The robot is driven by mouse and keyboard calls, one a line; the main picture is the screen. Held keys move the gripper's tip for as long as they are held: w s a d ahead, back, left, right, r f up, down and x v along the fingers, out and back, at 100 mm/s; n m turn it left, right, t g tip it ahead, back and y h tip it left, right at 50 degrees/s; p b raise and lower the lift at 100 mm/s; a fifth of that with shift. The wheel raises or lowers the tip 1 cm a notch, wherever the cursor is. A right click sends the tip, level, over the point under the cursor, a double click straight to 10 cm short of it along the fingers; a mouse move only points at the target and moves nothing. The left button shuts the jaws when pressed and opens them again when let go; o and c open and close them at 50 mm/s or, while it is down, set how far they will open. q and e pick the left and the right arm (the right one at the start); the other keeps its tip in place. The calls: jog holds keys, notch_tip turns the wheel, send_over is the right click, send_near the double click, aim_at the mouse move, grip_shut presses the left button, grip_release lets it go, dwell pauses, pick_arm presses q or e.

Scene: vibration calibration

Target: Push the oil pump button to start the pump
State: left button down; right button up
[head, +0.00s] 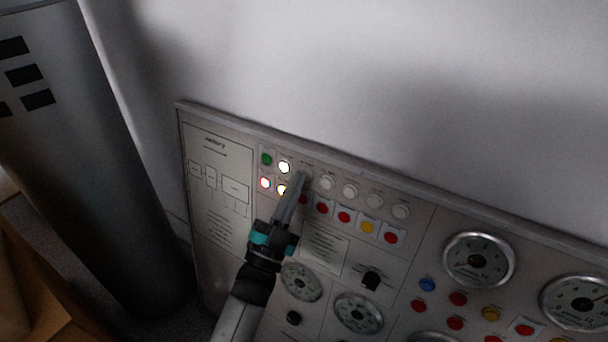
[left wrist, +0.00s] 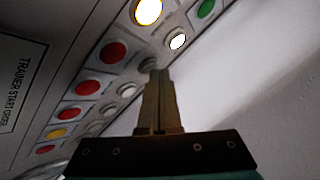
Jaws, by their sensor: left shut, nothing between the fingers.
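The control panel (head: 228,225) has an upper row of mostly white buttons and a lower row of red and yellow ones; labels are too small to read, so I cannot tell which is the oil pump button. My left gripper (head: 303,174) is shut and empty, its tips at the upper row, just right of a lit white button (head: 284,167). In the left wrist view the closed fingers (left wrist: 158,74) point at a pale button (left wrist: 147,65) and partly cover it. I cannot tell whether they touch it. My right gripper is out of view.
A green button (head: 266,159) and a lit red one (head: 265,183) are at the row's left end. A dark cylinder (head: 90,170) stands left. Bare wall is above the panel.

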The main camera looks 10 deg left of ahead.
pick_arm(q)
jog(key=shift+w, duration=0.1)
dwell(0.5)
jog(key=shift+s+a+r+p, duration=0.1)
jog(key=shift+s+p, duration=0.15)
jog(key=shift+s, duration=0.15)
jog(key=shift+s+a+r+p, duration=0.1)
jog(key=shift+s+p, duration=0.15)
jog(key=shift+s, duration=0.1)
jog(key=shift+f, duration=0.1)
jog(key=s+p, duration=0.1)
jog(key=s+a+p, duration=0.1)
jog(key=s, duration=0.1)
jog(key=s+r+p, duration=0.1)
jog(key=shift+s+a, duration=0.3)
jog(key=shift+a, duration=0.05)
